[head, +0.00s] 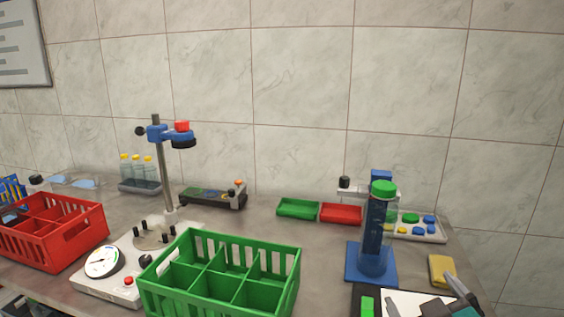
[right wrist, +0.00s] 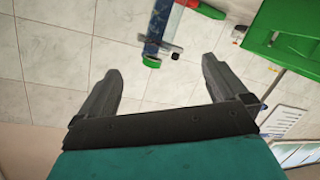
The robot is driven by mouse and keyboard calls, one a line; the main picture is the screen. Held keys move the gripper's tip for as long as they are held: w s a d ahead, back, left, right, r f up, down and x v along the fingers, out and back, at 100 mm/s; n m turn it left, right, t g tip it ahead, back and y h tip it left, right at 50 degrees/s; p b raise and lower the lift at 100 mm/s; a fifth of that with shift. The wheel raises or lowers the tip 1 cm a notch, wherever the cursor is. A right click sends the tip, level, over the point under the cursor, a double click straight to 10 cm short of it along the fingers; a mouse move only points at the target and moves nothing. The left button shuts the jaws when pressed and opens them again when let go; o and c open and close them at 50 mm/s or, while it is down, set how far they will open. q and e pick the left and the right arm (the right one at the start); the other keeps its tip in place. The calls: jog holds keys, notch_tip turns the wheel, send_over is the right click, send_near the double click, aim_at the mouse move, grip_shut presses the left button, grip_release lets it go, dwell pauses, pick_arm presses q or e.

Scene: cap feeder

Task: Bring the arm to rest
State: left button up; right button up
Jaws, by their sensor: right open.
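My right gripper (head: 462,292) shows at the lower right corner of the head view, low over the front right of the bench. In the right wrist view my right gripper (right wrist: 160,66) has its two dark fingers wide apart, with nothing between them. The blue feeder tower (head: 375,225) with a green cap (head: 383,189) on top stands on a blue base, left of and beyond the gripper. My left gripper is not in view.
A yellow sponge-like block (head: 441,270) lies close to the right gripper. A green divided crate (head: 220,290) stands front centre and a red crate (head: 55,245) at left. A gauge device (head: 103,262) and clamp stand (head: 166,175) are between them. Small green (head: 298,208) and red (head: 341,213) trays lie behind.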

jog(key=s+a+f+m+g+y, duration=0.25)
jog(key=s+f+g, duration=0.95)
jog(key=s+f, duration=0.7)
jog(key=w+a+f+t+y, duration=0.1)
jog(key=w+a+f+t, duration=0.1)
jog(key=w+f+t, duration=0.3)
jog(key=shift+w+a+f+t+p, duration=0.3)
jog(key=shift+t+p, duration=0.15)
jog(key=shift+t, duration=0.65)
